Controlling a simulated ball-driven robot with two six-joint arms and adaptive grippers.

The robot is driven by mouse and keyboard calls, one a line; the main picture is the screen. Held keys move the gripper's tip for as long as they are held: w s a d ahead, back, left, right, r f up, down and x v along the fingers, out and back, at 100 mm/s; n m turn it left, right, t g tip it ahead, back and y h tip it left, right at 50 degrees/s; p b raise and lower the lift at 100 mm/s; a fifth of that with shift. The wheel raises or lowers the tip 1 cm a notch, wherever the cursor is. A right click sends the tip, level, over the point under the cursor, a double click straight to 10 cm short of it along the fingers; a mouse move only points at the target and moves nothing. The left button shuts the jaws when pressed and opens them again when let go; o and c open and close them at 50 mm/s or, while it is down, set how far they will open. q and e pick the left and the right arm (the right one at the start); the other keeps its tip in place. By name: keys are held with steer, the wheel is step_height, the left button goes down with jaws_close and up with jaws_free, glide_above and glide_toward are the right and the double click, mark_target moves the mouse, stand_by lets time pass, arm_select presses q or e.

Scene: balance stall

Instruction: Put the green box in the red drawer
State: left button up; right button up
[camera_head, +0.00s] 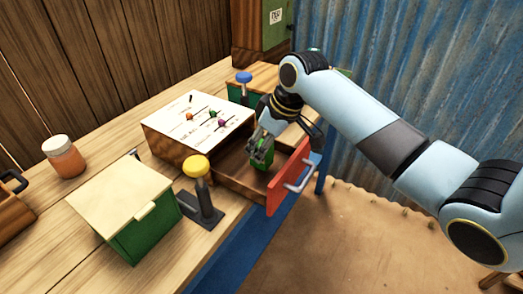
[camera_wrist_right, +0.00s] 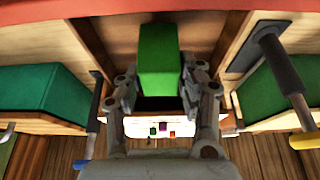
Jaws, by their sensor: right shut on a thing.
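The red drawer (camera_head: 291,177) is pulled out of a wooden cabinet, its red front with a pale handle facing right. Its brown inside (camera_head: 233,167) shows and looks bare in front of the gripper. My right gripper (camera_head: 263,147) is over the open drawer, pointing down, and is shut on the green box (camera_head: 262,160). In the right wrist view, the green box (camera_wrist_right: 160,52) stands between the two grey fingers, and a red edge (camera_wrist_right: 150,5) runs along the top. I cannot tell whether the box touches the drawer floor. My left gripper is not in view.
The cabinet top (camera_head: 198,123) bears small coloured knobs. A yellow-knobbed post (camera_head: 197,170) and a green bin with a cream lid (camera_head: 140,232) stand in front. A blue-knobbed post (camera_head: 244,78) is behind. A jar (camera_head: 64,156) stands left on the wooden table.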

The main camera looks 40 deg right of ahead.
steer(key=shift+f, duration=0.95)
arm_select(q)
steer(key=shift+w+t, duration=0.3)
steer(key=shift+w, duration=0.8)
arm_select(e)
steer(key=shift+f, duration=0.15)
steer(key=o, duration=1.1)
steer(key=shift+o, duration=0.4)
steer(key=shift+r, duration=0.25)
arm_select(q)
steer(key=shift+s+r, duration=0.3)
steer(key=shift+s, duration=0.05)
arm_select(e)
steer(key=v, duration=1.2)
